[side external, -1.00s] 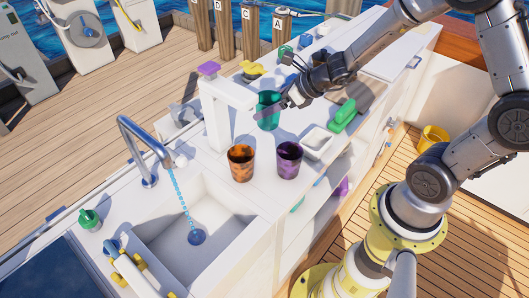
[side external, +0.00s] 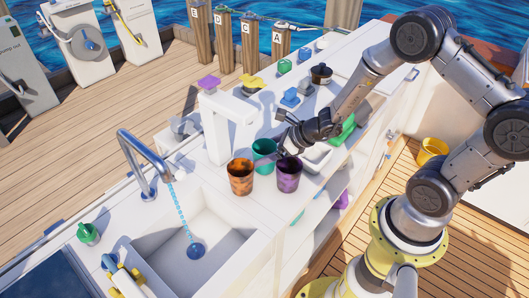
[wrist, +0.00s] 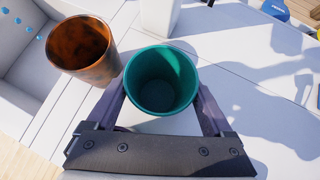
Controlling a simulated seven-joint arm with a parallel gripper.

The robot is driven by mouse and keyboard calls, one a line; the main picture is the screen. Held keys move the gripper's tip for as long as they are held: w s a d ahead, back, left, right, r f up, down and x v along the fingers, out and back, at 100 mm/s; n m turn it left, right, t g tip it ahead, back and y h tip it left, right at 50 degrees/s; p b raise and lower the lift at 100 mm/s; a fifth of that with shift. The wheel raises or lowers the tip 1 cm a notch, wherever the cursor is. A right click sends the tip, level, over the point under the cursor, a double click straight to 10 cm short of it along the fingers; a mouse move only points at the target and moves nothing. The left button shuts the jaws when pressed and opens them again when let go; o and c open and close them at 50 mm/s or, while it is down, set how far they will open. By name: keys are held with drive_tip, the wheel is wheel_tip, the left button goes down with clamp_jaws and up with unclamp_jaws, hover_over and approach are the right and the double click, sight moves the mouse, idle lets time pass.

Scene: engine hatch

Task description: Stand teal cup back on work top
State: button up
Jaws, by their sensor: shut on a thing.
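The teal cup (side external: 264,147) is upright on or just above the white work top, mouth up and empty. It sits just behind the orange-brown cup (side external: 241,178) and the purple cup (side external: 288,178). In the wrist view the teal cup (wrist: 161,82) stands between the two fingers of my gripper (wrist: 163,105), one finger against each side. My gripper (side external: 277,150) is shut on it. The cup's base is hidden in the side view, so I cannot tell whether it touches the work top (side external: 215,170).
The sink (side external: 195,245) with a running tap is at the front left. A white post stand (side external: 217,130) rises just left of the teal cup. A white tray (side external: 318,155) and a green object (side external: 343,132) lie to the right.

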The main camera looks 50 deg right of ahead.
drive_tip(key=shift+f, duration=0.15)
drive_tip(key=o, duration=1.1)
drive_tip(key=shift+o, duration=0.2)
